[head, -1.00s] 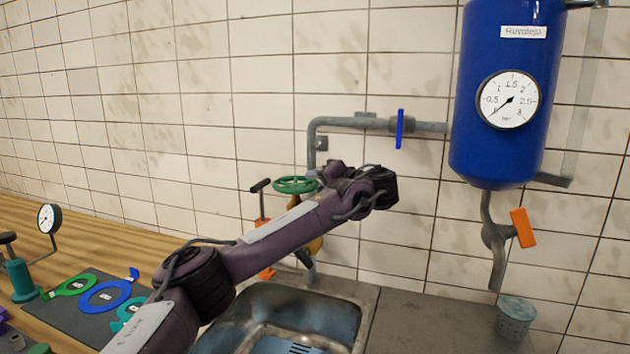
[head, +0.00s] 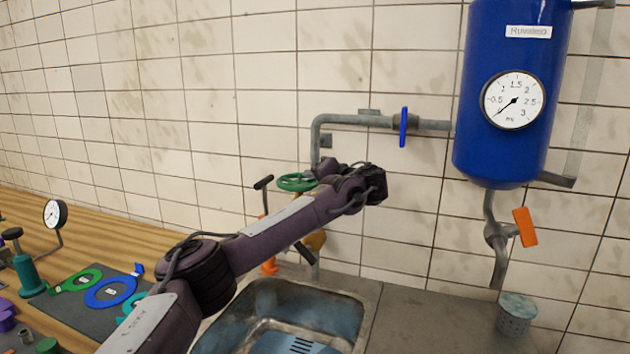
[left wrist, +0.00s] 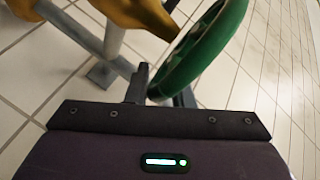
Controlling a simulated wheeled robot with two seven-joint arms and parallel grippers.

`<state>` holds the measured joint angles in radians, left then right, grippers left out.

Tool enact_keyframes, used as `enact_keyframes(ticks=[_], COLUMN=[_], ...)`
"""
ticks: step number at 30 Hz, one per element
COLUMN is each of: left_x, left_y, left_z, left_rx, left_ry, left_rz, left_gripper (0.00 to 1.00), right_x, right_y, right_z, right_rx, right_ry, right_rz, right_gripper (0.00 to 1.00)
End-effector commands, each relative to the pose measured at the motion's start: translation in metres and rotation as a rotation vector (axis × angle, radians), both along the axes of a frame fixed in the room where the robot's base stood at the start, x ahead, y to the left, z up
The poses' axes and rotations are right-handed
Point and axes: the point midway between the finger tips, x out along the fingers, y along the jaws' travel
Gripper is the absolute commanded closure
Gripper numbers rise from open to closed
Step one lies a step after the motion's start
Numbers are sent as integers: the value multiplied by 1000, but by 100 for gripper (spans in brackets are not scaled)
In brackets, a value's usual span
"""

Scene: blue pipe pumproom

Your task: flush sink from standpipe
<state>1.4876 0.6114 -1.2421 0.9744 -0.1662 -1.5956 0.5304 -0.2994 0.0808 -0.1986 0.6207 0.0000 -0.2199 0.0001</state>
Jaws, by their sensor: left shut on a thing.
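The green handwheel (head: 297,182) sits on a pipe assembly by the wall behind the sink; it shows large in the left wrist view (left wrist: 207,48). My left gripper (head: 316,178) reaches it from the right and is shut on its rim. The fingers are mostly hidden in the head view; one dark finger (left wrist: 137,84) shows beside the wheel in the wrist view. A yellow valve body (head: 317,241) is below the wheel, partly behind my arm. The steel sink (head: 352,300) lies below, partly covered by my arm. My right gripper is not in view.
A grey pipe (head: 350,119) with a blue handle (head: 404,127) runs to the blue tank (head: 510,90) with its gauge (head: 513,101). An orange handle (head: 525,227) hangs below, above a grey perforated cup (head: 515,314). Coloured rings (head: 108,292) lie on a mat at left.

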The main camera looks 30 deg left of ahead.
Motion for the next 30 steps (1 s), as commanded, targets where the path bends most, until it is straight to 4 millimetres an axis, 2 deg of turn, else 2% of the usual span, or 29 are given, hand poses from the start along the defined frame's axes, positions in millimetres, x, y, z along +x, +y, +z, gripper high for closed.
enact_keyframes(ticks=[7,15,30], left_x=[3,6,5], left_y=[1,7,12], left_z=[-3,-3,-3], left_rx=[0,-2,-1], left_ry=[6,9,5], left_rz=[79,207,305], left_gripper=[100,100,100], right_x=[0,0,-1], right_y=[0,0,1], right_z=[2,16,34], right_rx=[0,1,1], right_ry=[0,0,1], right_rz=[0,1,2], right_gripper=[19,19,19])
